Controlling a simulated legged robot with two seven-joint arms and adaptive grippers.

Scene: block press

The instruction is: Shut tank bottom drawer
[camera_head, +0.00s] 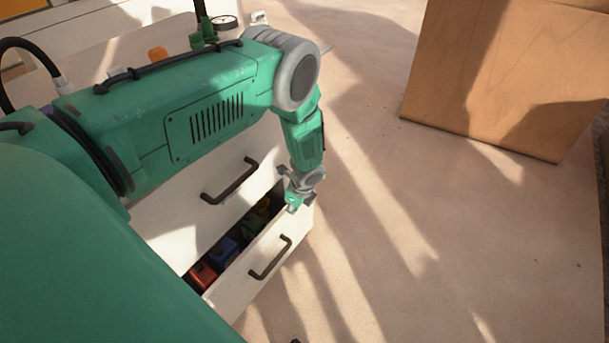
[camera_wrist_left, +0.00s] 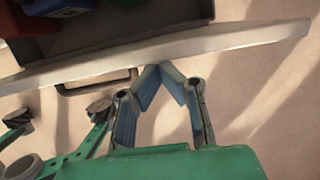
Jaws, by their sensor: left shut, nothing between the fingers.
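The white bottom drawer (camera_head: 262,262) stands partly open below the upper drawer (camera_head: 165,225), with a dark bar handle (camera_head: 270,257) on its front. Red, blue, green and yellow blocks lie in its dark interior. My left gripper (camera_head: 293,201) is at the far right end of the bottom drawer's front, near its top edge. In the left wrist view, the blue-padded fingertips (camera_wrist_left: 161,68) meet with nothing between them, close to the white drawer front (camera_wrist_left: 235,37). I cannot tell whether they touch it. My left arm hides much of the cabinet. My right gripper is out of view.
A large brown box (camera_head: 500,75) stands at the upper right. The pale floor (camera_head: 400,240) between it and the drawers is clear. A small orange thing (camera_head: 157,54) and a round gauge (camera_head: 224,22) show behind my left arm.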

